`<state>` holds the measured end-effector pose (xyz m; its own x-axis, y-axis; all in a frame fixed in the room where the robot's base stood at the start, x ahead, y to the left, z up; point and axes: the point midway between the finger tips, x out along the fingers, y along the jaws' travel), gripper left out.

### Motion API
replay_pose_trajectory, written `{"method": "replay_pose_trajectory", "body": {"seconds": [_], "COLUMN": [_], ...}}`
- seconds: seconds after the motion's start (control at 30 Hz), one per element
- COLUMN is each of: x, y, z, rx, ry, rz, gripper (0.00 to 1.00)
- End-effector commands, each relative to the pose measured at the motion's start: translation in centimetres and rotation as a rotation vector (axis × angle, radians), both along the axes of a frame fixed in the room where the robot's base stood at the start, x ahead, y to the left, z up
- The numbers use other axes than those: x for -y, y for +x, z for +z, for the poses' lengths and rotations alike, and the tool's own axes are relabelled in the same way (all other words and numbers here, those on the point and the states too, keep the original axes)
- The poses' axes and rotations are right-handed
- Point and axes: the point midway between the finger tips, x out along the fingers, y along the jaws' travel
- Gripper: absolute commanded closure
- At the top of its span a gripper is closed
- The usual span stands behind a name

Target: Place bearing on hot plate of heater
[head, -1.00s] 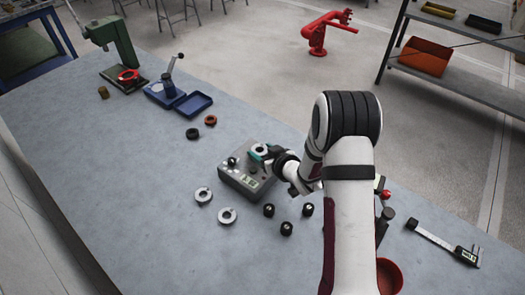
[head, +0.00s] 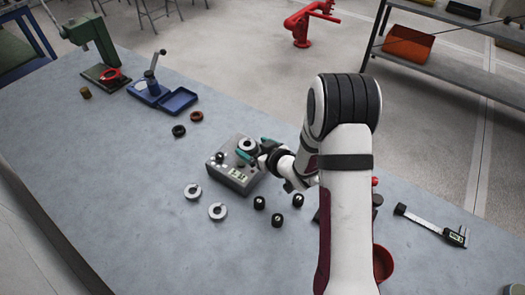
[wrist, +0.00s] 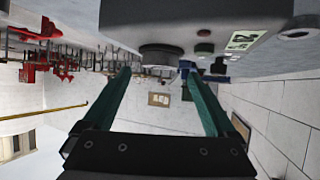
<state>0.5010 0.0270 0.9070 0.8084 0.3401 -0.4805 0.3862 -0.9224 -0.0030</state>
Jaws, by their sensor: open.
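The heater (head: 226,178) is a grey box on the bench with a small display and knobs. A light ring-shaped bearing (head: 248,145) sits on its round hot plate at the back right of the box. The heater also shows upside down at the top of the wrist view (wrist: 125,22), with a dark round part (wrist: 160,56) standing out from it. My gripper (head: 256,149) has teal fingers, spread apart beside the bearing. In the wrist view its fingertips (wrist: 158,72) are wide apart with nothing held between them. The bearing's contact with the plate is too small to see clearly.
Two light rings (head: 205,201) lie in front of the heater, and several black cylinders (head: 277,219) stand to its right. A caliper (head: 435,226) and red bowl (head: 383,263) are at the right. The front-left bench is clear.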

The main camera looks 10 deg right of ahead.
Motion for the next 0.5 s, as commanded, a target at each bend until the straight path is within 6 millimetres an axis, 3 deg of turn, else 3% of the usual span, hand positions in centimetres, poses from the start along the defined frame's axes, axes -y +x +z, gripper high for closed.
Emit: {"method": "replay_pose_trajectory", "body": {"seconds": [0.23, 0.5], "x": [2.3, 3.2], "y": [-5.4, -7.4], "z": [3.2, 4.5], "rx": [0.001, 0.001], "ry": [0.0, 0.001], "rz": [-0.003, -0.001], "gripper": [0.08, 0.08]}}
